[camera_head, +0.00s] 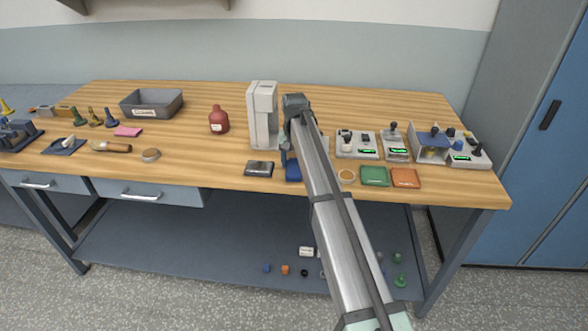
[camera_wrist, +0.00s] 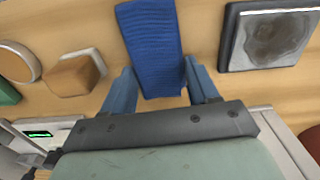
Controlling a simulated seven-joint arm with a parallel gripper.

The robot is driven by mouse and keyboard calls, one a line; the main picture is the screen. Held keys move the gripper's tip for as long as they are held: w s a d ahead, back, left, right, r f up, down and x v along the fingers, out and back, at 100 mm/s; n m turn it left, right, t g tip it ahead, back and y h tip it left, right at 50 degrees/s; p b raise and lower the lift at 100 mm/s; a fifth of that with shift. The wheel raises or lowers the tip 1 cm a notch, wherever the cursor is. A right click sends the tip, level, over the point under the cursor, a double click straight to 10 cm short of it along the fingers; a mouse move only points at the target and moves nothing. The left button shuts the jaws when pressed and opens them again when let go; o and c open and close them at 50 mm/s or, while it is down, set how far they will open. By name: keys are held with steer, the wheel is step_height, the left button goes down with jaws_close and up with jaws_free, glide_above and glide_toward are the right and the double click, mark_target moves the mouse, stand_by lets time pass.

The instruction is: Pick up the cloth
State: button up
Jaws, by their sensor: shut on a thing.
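The cloth (camera_wrist: 152,40) is blue and ribbed. In the wrist view it lies between the two fingers of my gripper (camera_wrist: 161,85), with its far end stretching away beyond the fingertips. My gripper is shut on it. In the head view a part of the blue cloth (camera_head: 293,172) shows near the table's front edge, just left of my arm. My gripper (camera_head: 288,156) is mostly hidden there by my own arm. I cannot tell whether the cloth is clear of the tabletop.
A black-framed square tray (camera_wrist: 268,38) lies right of the cloth; a brown block (camera_wrist: 73,76) and round disc (camera_wrist: 17,62) lie left. In the head view a white machine (camera_head: 263,115) stands close behind, with devices (camera_head: 357,145) to the right.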

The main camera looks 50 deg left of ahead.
mark_target(294, 162)
steer(key=c, duration=0.3)
steer(key=shift+c, duration=0.2)
step_height(294, 162, up, 10)
stand_by(0.5)
